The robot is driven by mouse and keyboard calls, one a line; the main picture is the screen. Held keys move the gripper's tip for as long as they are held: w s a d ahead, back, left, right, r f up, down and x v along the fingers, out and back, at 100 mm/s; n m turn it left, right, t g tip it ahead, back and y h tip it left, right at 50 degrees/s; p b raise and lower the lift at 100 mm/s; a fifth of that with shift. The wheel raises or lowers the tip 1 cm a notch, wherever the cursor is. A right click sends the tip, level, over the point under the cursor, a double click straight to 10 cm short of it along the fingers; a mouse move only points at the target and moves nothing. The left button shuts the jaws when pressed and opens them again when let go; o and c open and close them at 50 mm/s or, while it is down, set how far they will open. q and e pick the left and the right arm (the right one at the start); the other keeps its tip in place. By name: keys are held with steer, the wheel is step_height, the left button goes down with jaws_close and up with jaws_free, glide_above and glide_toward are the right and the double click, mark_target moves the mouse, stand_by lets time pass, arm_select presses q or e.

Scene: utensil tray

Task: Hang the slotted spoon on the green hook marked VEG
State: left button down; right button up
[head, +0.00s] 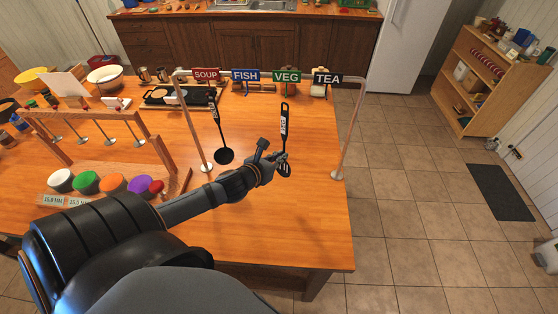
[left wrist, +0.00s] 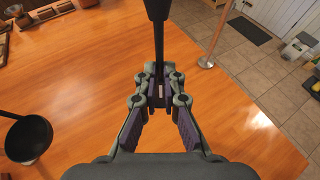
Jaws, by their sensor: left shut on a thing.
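The slotted spoon (head: 284,121) is black and upright, handle up, with white marking on the handle. Its slotted head (head: 285,171) is at the bottom. My left gripper (head: 276,158) is shut on the spoon low on its shaft. In the left wrist view, the gripper (left wrist: 158,96) closes around the dark shaft (left wrist: 158,45), and the slotted head is hidden. The green VEG sign (head: 287,75) is on the rack between FISH and TEA. The handle top is just below this sign in the picture, apart from it; the hook itself is too small to make out. My right gripper is not in view.
A black ladle (head: 224,156) hangs under the red SOUP sign (head: 206,74), left of my gripper; its bowl shows in the left wrist view (left wrist: 28,138). Metal rack posts (head: 353,125) stand at both sides. The front right tabletop is clear.

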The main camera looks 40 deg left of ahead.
arm_select(q)
steer(key=shift+w+a+b, duration=0.35)
steer(key=shift+w, duration=0.25)
steer(key=shift+w+a+b, duration=0.3)
steer(key=shift+w, duration=0.25)
steer(key=shift+w+a+f, duration=0.1)
steer(key=shift+w+a, duration=0.1)
steer(key=shift+w, duration=0.1)
steer(key=w+b, duration=0.1)
steer(key=b, duration=0.1)
steer(key=w+a+f+b, duration=0.1)
steer(key=b, duration=0.1)
steer(key=shift+w+a, duration=0.25)
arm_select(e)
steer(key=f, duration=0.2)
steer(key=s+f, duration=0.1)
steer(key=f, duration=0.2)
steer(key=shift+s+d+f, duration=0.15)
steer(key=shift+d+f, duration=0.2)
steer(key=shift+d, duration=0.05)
